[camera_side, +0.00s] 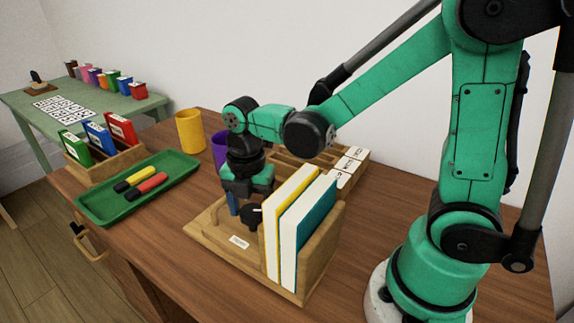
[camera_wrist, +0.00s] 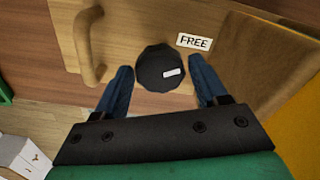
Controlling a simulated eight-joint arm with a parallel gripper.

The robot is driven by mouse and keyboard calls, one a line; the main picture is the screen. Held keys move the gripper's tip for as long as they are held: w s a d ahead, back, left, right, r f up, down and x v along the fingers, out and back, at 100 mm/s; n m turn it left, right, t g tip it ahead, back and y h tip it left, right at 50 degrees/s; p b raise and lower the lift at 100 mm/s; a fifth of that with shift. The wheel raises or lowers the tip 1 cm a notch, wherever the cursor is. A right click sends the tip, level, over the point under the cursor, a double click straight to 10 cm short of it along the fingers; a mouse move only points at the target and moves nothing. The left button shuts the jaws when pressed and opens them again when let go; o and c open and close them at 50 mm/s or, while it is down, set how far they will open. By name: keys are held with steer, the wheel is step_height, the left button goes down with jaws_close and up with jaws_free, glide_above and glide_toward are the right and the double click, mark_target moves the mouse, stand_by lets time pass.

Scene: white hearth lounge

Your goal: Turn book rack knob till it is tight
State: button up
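The wooden book rack (camera_side: 208,236) stands on the brown table, holding a yellow book (camera_side: 285,215) and a teal book (camera_side: 312,228). Its black faceted knob (camera_side: 251,216) has a white mark; in the wrist view the knob (camera_wrist: 157,62) has this mark right of centre, pointing rightward. A label reading FREE (camera_wrist: 194,41) lies to the knob's upper right. My gripper (camera_side: 243,207) points down at the knob. In the wrist view its blue fingers (camera_wrist: 160,66) are apart, one on each side of the knob, with a narrow gap on both sides. Depth against the knob is unclear.
A curved wooden handle (camera_wrist: 88,45) stands left of the knob. A green tray (camera_side: 120,208) with markers lies left of the rack. A purple cup (camera_side: 218,148) and yellow cup (camera_side: 190,131) stand behind. A compartmented wooden box (camera_side: 340,165) is behind the books.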

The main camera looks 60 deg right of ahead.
steer(key=c, duration=0.8)
steer(key=shift+c, duration=0.2)
steer(key=shift+m, duration=0.4)
steer(key=m, duration=0.5)
steer(key=shift+m, duration=0.3)
steer(key=m, duration=0.5)
steer(key=shift+m, duration=0.3)
steer(key=o, duration=1.3)
steer(key=shift+c, duration=0.2)
